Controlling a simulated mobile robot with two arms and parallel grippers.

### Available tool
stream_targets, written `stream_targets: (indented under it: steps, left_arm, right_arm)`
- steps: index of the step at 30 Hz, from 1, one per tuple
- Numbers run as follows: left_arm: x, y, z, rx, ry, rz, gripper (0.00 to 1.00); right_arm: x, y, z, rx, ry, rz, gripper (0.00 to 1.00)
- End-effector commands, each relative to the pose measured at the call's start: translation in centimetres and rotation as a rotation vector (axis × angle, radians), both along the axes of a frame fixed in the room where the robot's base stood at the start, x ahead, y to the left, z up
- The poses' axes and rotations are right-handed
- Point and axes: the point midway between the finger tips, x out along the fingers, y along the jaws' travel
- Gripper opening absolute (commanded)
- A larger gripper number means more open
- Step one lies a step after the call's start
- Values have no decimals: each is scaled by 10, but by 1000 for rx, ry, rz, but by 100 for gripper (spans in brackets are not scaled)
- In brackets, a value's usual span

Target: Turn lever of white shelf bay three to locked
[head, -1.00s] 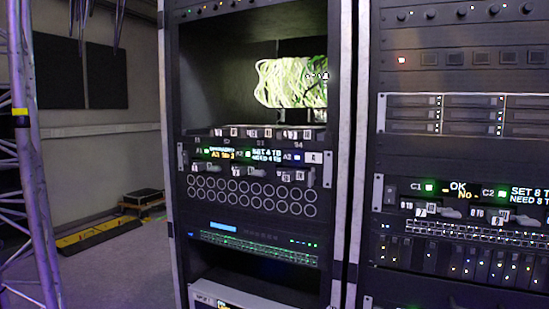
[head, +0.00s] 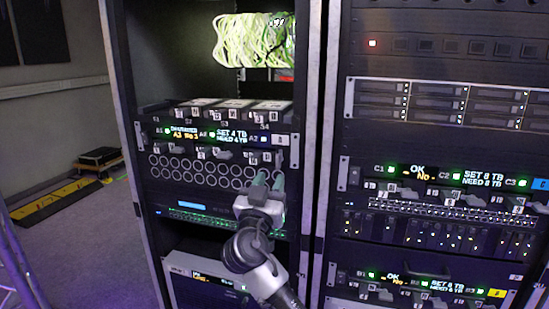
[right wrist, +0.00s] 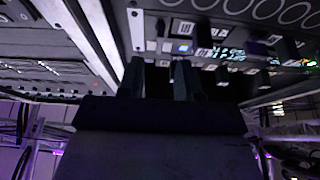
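The white shelf is the rack unit with the white A tag (head: 283,139) and small green and blue displays. Its bay three, by the blue light at the right end, also shows in the right wrist view (right wrist: 182,46). The bay three lever (head: 277,158) is a small grey handle beside white number tags below that light; I cannot tell its setting. My right gripper (head: 267,180) is just below it, in front of the row of round ports, fingers pointing up and apart. Between its fingers (right wrist: 158,78) I see nothing held. Contact with the lever cannot be told. My left gripper is not in view.
A second rack on the right holds a blue-tagged shelf (head: 541,184) and a yellow-tagged shelf (head: 496,293). A rack post (head: 325,150) stands right of my right gripper. Pale cables (head: 240,40) hang above the white shelf. Open floor lies at left.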

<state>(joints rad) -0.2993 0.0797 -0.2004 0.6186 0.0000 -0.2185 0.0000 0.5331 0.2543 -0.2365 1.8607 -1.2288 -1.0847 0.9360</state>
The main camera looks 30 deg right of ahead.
Motion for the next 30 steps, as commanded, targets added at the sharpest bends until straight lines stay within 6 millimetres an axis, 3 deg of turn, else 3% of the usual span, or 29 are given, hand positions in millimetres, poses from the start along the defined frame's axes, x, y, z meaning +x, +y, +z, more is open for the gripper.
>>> stream_targets:
  steps: [1, 9, 22, 29, 30]
  left_arm:
    - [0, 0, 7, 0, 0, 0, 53]
    - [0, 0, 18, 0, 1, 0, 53]
    - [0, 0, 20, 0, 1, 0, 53]
    - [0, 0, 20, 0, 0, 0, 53]
    - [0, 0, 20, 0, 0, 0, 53]
  right_arm:
    - [6, -9, 9, -2, -1, -4, 34]
    - [31, -38, 23, 1, 1, -2, 34]
    - [38, -45, 24, 2, 1, 0, 34]
    - [38, -45, 24, 2, 1, 0, 1]
    - [38, -45, 24, 2, 1, 0, 0]
